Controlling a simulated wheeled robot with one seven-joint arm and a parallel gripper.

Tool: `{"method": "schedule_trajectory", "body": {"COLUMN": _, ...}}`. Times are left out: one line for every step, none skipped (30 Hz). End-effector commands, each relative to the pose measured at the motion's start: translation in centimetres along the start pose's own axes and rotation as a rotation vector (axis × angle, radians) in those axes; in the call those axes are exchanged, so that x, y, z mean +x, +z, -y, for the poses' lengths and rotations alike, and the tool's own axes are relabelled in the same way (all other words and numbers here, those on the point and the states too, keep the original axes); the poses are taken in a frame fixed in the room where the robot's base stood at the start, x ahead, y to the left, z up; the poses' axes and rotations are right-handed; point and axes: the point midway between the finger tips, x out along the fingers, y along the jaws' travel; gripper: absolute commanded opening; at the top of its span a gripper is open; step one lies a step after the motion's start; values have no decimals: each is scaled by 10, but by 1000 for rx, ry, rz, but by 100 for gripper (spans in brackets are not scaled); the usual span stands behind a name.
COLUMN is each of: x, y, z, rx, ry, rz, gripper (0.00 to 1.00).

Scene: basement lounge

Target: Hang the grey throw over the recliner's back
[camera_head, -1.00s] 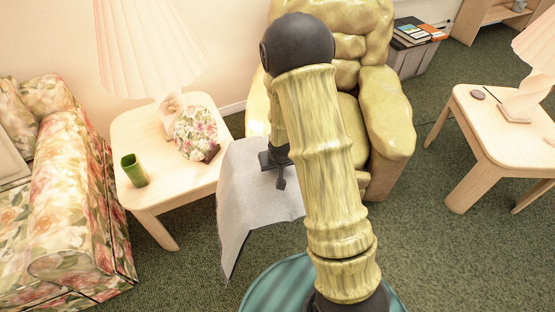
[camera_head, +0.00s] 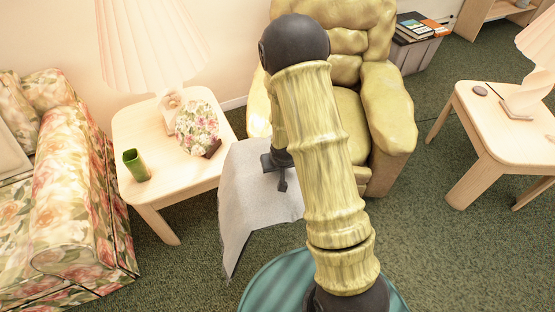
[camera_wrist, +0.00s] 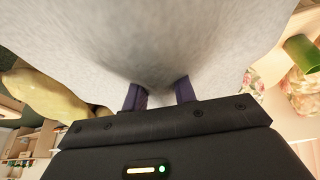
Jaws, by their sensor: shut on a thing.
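The grey throw (camera_head: 246,190) hangs from my gripper (camera_head: 276,172) in the head view, draped down in front of the yellow recliner (camera_head: 388,110) and beside the left side table. In the wrist view the throw (camera_wrist: 150,40) fills the upper middle, and the fingers of my gripper (camera_wrist: 160,95) are shut on it, with cloth gathered between them. The recliner's back (camera_head: 350,50) rises behind my arm, which hides part of the back and seat. The recliner also shows at the left of the wrist view (camera_wrist: 55,100).
A side table (camera_head: 135,125) with a lamp (camera_head: 150,45), green cup (camera_head: 136,166) and floral plate (camera_head: 197,128) stands left, close to the throw. A floral sofa (camera_head: 75,210) is far left. Another table (camera_head: 500,125) with a lamp stands right. Carpet between recliner and right table is clear.

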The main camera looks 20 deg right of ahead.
Motion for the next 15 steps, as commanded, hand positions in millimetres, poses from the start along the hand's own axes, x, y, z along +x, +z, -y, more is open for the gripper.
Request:
{"method": "schedule_trajectory", "body": {"x": -11, "y": -4, "z": 0, "rx": 1, "ry": 0, "rz": 0, "gripper": 0}}
{"method": "schedule_trajectory", "body": {"x": -13, "y": -4, "z": 0, "rx": 1, "ry": 0, "rz": -1, "gripper": 0}}
{"method": "schedule_trajectory", "body": {"x": -17, "y": -6, "z": 0, "rx": 1, "ry": 0, "rz": -1, "gripper": 0}}
{"method": "schedule_trajectory", "body": {"x": -22, "y": -7, "z": 0, "rx": 1, "ry": 0, "rz": 0, "gripper": 0}}
{"method": "schedule_trajectory", "body": {"x": -26, "y": -8, "z": 0, "rx": 0, "ry": 0, "rz": 0, "gripper": 0}}
{"method": "schedule_trajectory", "body": {"x": -32, "y": -9, "z": 0, "rx": -1, "ry": 0, "rz": 1, "gripper": 0}}
{"method": "schedule_trajectory", "body": {"x": -36, "y": -10, "z": 0, "rx": -1, "ry": 1, "rz": 1, "gripper": 0}}
{"method": "schedule_trajectory", "body": {"x": -40, "y": -11, "z": 0, "rx": -1, "ry": 1, "rz": 1, "gripper": 0}}
{"method": "schedule_trajectory", "body": {"x": -44, "y": -12, "z": 0, "rx": 0, "ry": 2, "rz": 0, "gripper": 0}}
{"method": "schedule_trajectory", "body": {"x": -47, "y": -12, "z": 0, "rx": 1, "ry": 2, "rz": 0, "gripper": 0}}
{"method": "schedule_trajectory", "body": {"x": -48, "y": -13, "z": 0, "rx": 1, "ry": 2, "rz": 0, "gripper": 0}}
{"method": "schedule_trajectory", "body": {"x": -50, "y": -13, "z": 0, "rx": 0, "ry": 3, "rz": 0, "gripper": 0}}
{"method": "schedule_trajectory", "body": {"x": -51, "y": -13, "z": 0, "rx": 0, "ry": 3, "rz": 0, "gripper": 0}}
{"method": "schedule_trajectory", "body": {"x": -51, "y": -13, "z": 0, "rx": 0, "ry": 3, "rz": -1, "gripper": 0}}
{"method": "schedule_trajectory", "body": {"x": -51, "y": -13, "z": 0, "rx": -1, "ry": 3, "rz": -1, "gripper": 0}}
